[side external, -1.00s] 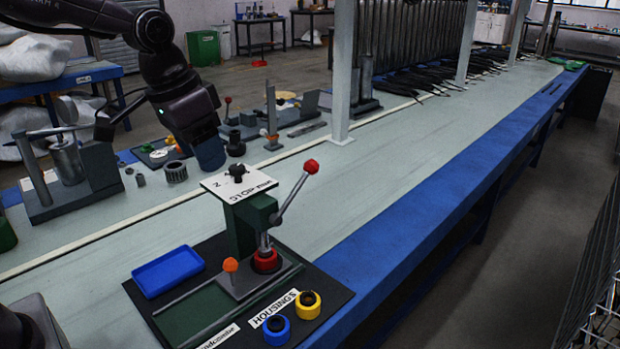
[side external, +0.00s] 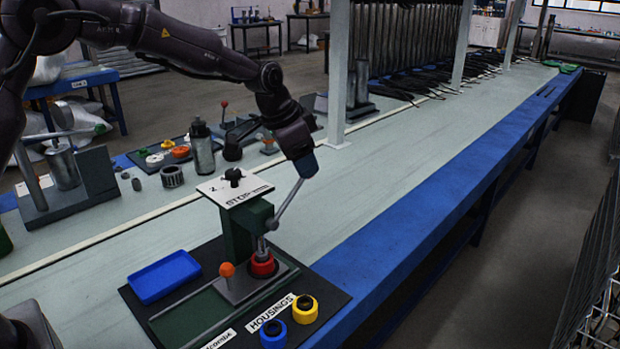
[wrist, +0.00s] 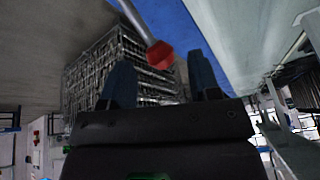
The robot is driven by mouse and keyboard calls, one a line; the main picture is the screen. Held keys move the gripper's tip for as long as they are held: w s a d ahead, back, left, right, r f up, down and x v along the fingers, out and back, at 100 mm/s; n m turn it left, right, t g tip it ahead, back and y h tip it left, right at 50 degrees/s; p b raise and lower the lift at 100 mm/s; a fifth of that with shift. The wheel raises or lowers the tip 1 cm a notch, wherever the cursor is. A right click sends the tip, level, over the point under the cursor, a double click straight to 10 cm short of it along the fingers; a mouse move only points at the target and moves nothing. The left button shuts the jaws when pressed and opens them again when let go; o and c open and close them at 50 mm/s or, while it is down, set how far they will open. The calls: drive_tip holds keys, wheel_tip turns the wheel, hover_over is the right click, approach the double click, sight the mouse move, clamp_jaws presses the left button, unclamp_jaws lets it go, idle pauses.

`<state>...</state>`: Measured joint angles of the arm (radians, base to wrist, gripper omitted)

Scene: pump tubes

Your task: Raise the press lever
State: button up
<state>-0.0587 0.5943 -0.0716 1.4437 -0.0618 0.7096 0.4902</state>
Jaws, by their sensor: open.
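The press (side external: 240,222) stands on a black mat near the bench's front, with a white plate on top. Its metal lever (side external: 287,204) slants up and to the right. In the side view my gripper (side external: 306,166) is at the lever's upper end and hides the red knob. In the wrist view the red knob (wrist: 160,54) lies between my two blue fingers (wrist: 160,85), with a gap on each side. My gripper is open. A red ring (side external: 262,265) sits under the press.
A blue tray (side external: 164,276) lies left of the press. A blue ring (side external: 273,333) and a yellow ring (side external: 304,309) lie on the mat in front. A white post (side external: 338,80) rises behind my gripper. The bench to the right is clear.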

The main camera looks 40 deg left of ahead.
drive_tip(key=shift+x, duration=2.75)
clamp_jaws()
